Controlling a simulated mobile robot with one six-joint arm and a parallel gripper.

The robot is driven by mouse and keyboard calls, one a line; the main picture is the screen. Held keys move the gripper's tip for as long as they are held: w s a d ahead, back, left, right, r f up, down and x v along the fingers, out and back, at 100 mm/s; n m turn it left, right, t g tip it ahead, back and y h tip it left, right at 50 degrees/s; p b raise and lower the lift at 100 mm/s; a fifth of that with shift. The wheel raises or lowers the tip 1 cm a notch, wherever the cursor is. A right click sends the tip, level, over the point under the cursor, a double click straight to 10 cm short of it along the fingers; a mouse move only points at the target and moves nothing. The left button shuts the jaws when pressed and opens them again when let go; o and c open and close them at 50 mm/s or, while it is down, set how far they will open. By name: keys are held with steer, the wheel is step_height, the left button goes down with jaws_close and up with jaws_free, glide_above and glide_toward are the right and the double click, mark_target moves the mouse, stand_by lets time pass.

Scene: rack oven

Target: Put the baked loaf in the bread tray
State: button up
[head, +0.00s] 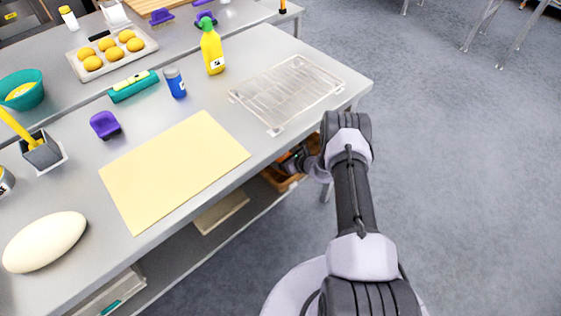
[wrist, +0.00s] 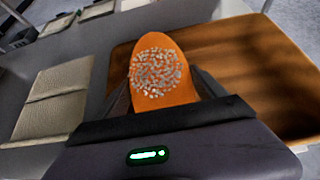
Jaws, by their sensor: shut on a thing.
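My gripper (wrist: 160,105) is shut on the baked loaf (wrist: 155,50), an orange-brown loaf with pale flecks on top. The loaf points away from me between the fingers. A brown bread tray (wrist: 285,75) lies to the right of and behind the loaf in the wrist view; the loaf overlaps its left edge there. I cannot tell how high the loaf is above the tray or whether they touch. In the head view the tray (head: 276,182) shows on the low shelf under the table edge, with my gripper (head: 290,163) at it, partly hidden by my arm.
The grey table (head: 262,55) is above the shelf. It holds a pale dough loaf (head: 45,241), a yellow mat (head: 174,170), a wire rack (head: 287,93) and a yellow spray bottle (head: 212,50). Beige boxes (wrist: 55,98) stand left of the loaf.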

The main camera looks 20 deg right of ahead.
steer(key=shift+w+a+r+g+h+b, duration=0.1)
steer(key=shift+w+r+g+h+b, duration=0.15)
steer(key=shift+g, duration=0.3)
steer(key=shift+w+g+h+b, duration=0.15)
steer(key=shift+g+b, duration=0.15)
steer(key=shift+g, duration=0.25)
steer(key=shift+s+f+b, duration=0.1)
steer(key=shift+f+b, duration=0.4)
steer(key=shift+f, duration=0.85)
steer(key=shift+f, duration=0.1)
steer(key=o, duration=2)
steer(key=shift+c, duration=0.2)
steer(key=p+v, duration=0.4)
steer(key=v, duration=0.3)
steer(key=shift+r, duration=0.3)
steer(key=shift+s, duration=0.2)
